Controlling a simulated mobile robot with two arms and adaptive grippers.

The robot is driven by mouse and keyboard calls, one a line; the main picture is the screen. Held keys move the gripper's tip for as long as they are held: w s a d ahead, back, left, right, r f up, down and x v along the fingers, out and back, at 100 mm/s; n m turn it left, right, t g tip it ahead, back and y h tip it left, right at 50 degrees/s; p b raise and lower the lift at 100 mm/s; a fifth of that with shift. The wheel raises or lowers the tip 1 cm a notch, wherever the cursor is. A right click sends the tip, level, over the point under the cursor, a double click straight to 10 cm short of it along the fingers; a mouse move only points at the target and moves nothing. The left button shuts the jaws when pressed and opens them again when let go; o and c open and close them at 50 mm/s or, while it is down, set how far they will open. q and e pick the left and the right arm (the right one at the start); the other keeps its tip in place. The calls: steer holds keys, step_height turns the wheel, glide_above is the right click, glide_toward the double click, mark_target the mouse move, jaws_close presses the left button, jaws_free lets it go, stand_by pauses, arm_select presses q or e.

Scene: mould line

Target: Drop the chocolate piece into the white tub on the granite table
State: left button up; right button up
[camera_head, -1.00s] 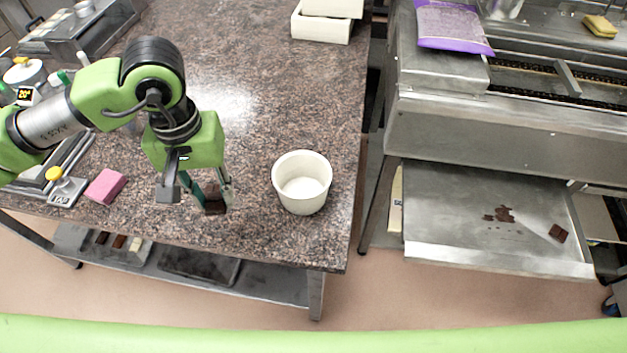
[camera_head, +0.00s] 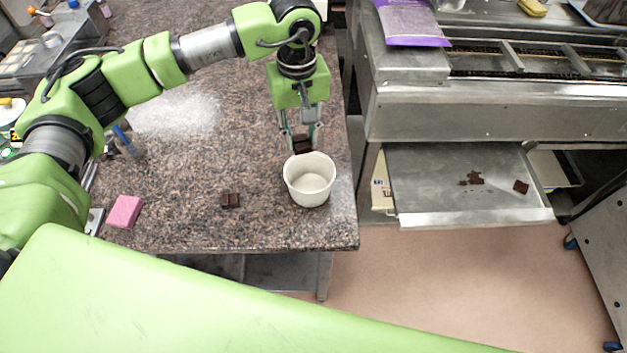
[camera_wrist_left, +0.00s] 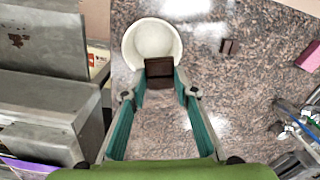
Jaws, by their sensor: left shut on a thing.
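My left gripper (camera_head: 301,138) is shut on a dark brown chocolate piece (camera_head: 303,146), held at the far rim of the white tub (camera_head: 309,192). In the left wrist view the held chocolate piece (camera_wrist_left: 159,70) sits between the fingertips (camera_wrist_left: 159,82) and overlaps the near rim of the white tub (camera_wrist_left: 140,42). The tub stands upright on the granite table (camera_head: 185,170), and its visible inside looks empty. A second chocolate piece (camera_head: 231,200) lies on the table left of the tub; it also shows in the left wrist view (camera_wrist_left: 229,46). My right gripper is out of view.
A pink sponge (camera_head: 124,211) lies near the table's left front. A steel machine (camera_head: 480,110) stands to the right; its lower tray (camera_head: 430,175) holds chocolate bits. A purple-edged bag (camera_head: 412,22) lies on top. The table between sponge and tub is mostly clear.

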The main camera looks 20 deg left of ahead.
mark_target(301, 143)
arm_select(q)
step_height(301, 143, down, 3)
steer(key=shift+f+b, duration=0.15)
steer(key=shift+b, duration=0.15)
steer(key=shift+f, duration=0.7)
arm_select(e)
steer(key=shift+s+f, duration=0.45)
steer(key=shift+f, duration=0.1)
arm_select(q)
steer(key=o, duration=0.9)
steer(key=shift+c, duration=0.2)
steer(key=shift+o, duration=0.6)
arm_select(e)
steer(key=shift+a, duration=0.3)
arm_select(q)
steer(key=shift+r, duration=0.2)
step_height(301, 143, up, 12)
steer(key=shift+f, duration=0.15)
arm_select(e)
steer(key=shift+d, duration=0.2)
